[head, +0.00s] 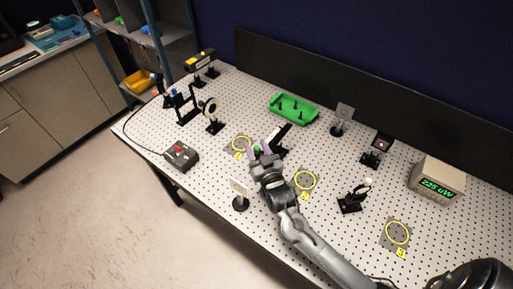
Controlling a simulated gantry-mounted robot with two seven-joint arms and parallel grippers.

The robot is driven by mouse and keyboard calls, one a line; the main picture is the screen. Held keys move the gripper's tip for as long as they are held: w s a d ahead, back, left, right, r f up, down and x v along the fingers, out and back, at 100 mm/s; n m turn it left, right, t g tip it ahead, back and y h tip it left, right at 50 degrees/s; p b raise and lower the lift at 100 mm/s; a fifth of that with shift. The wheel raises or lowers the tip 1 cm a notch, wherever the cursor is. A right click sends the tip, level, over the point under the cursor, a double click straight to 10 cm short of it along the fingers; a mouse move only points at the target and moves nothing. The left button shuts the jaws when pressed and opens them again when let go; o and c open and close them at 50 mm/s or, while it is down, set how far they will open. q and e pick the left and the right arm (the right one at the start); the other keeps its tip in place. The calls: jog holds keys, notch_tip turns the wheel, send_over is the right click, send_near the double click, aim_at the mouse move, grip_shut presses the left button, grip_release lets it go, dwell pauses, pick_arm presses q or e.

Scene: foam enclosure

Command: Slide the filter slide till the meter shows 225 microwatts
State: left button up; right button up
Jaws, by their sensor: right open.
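The meter (437,180) is a beige box on the right of the perforated table, and its green display appears to read 225 uW. The filter slide (281,136) is a dark bar on a mount near the table's middle, with a small green part (257,149) at its near left end. Contact cannot be told at this size. The gripper and wrist hide part of the slide's mount. My left gripper is not in view.
The perforated table (330,150) holds a green tray (293,108), a control box with a red part (181,155), a round lens mount (211,107), a mirror mount (354,196) and a white card on a stand (240,194). Yellow rings mark several spots. A dark panel (370,95) backs it.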

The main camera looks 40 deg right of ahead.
jog(key=v, duration=1)
jog(key=shift+s+a, duration=0.15)
jog(key=shift+s, duration=0.1)
jog(key=s+a+f+n+g+y, duration=0.1)
jog(key=s+a+f+g, duration=0.1)
jog(key=s, duration=0.4)
jog(key=s+a+f+n+g+y, duration=0.2)
jog(key=s+f+g, duration=0.3)
jog(key=s+g, duration=0.1)
jog(key=s+a+f+n+g+y, duration=0.2)
jog(key=s+a+f+g, duration=0.1)
jog(key=s+g, duration=0.2)
jog(key=shift+s+f+g, duration=0.3)
jog(key=shift+s+g, duration=0.1)
jog(key=shift+s, duration=0.45)
notch_tip(320, 180, up, 23)
jog(key=p, duration=2.2)
jog(key=shift+f, duration=0.15)
jog(key=shift+w+a, duration=0.1)
jog(key=shift+w, duration=0.05)
